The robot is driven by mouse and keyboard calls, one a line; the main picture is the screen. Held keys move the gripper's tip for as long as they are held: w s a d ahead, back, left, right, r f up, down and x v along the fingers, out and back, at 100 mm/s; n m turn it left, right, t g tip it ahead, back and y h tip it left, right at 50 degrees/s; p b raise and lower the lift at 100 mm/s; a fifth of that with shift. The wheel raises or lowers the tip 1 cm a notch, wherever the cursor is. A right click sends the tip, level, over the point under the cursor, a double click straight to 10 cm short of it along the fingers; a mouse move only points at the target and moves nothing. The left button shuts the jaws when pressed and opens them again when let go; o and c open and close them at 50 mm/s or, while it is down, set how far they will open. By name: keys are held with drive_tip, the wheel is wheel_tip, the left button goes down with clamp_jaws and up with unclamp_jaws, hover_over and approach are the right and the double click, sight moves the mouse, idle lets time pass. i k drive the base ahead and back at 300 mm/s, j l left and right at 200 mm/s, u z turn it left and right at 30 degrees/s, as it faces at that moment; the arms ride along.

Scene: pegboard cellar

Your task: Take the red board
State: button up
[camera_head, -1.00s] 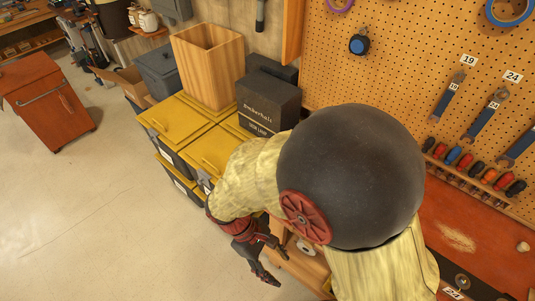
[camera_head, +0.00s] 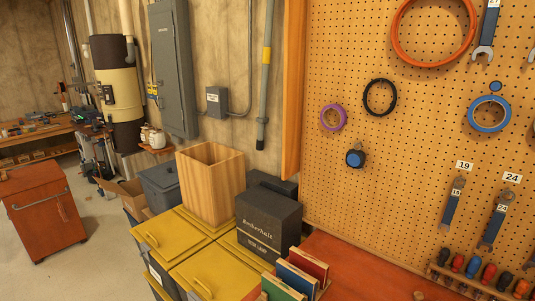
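A thin red board (camera_head: 308,263) stands upright at the bottom of the picture, the farthest back of three boards side by side. A blue board (camera_head: 297,278) stands in front of it and a green board (camera_head: 281,287) nearest. Light wooden dividers show between them; the lower parts of the boards are cut off or hidden. My gripper and arm are not in view.
An orange-red worktop (camera_head: 365,275) lies right of the boards, below a pegboard (camera_head: 400,180) with tape rolls, wrenches and a screwdriver rack. A black box (camera_head: 268,222), wooden bin (camera_head: 212,185) and yellow-lidded boxes (camera_head: 205,268) stand to the left.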

sight(319, 270)
drive_tip(key=k, duration=0.55)
drive_tip(key=j+z, duration=0.1)
drive_tip(key=z, duration=1.2)
drive_tip(key=i+j, duration=0.1)
drive_tip(key=j, duration=0.3)
drive_tip(key=i+j, duration=0.15)
drive_tip(key=j, duration=0.3)
drive_tip(key=i+j, duration=0.1)
drive_tip(key=j, duration=0.3)
drive_tip(key=i+j, duration=0.1)
drive_tip(key=j, duration=0.35)
drive_tip(key=i+j, duration=0.1)
drive_tip(key=j, duration=0.3)
drive_tip(key=i+j, duration=0.15)
drive_tip(key=j, duration=0.3)
drive_tip(key=z, duration=0.05)
